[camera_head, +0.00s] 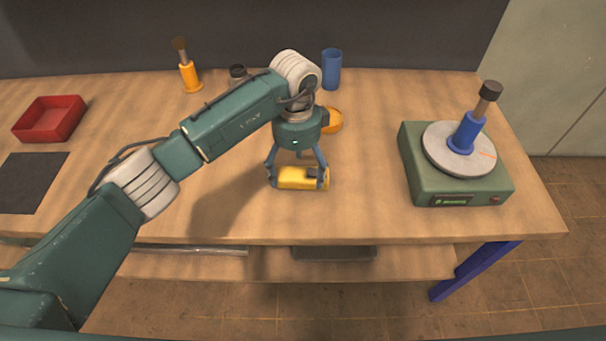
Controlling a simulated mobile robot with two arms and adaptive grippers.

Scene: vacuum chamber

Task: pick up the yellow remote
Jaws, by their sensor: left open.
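A yellow remote (293,179) with a small dark part lies on the wooden table (364,212), near the middle of the front edge. My left gripper (298,182) points down over it with its fingers open, one at each end of the remote. I cannot tell whether the fingers touch it. My right gripper is out of view.
A green device with a round plate (417,185) stands at the right, bearing a blue-based tool (466,132). A blue cup (331,70) and an orange round thing (333,121) are behind the gripper. A red tray (49,119), dark mat (32,182) and orange-based tool (190,75) are left.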

